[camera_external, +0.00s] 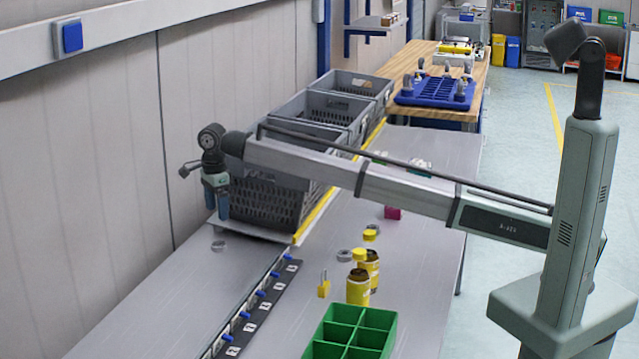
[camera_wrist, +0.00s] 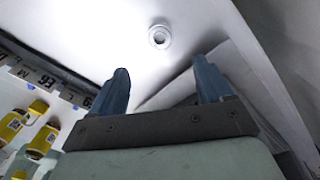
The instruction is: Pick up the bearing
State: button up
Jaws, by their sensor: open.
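The bearing is a small grey ring (camera_external: 218,245) lying flat on the grey table, left of the rail with blue pegs. In the wrist view the bearing (camera_wrist: 159,36) shows near the top middle, ahead of the fingertips, with bare table around it. My gripper (camera_external: 217,208) hangs above the table, a little above the bearing in the external picture. Its two blue fingers point down. In the wrist view my gripper (camera_wrist: 162,72) is open with nothing between the fingers. The bearing is apart from the fingers.
Grey crates (camera_external: 265,205) stand right behind my gripper. A black labelled strip (camera_external: 265,300) with blue pegs lies to the right. Beyond it are yellow bottles (camera_external: 358,288), a padlock (camera_external: 323,288), another grey ring (camera_external: 344,255) and a green bin (camera_external: 352,325). The front left table is clear.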

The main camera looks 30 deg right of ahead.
aim_at(219, 244)
notch_tip(219, 244, down, 11)
jog(key=shift+a+r, duration=0.15)
jog(key=c, duration=1.2)
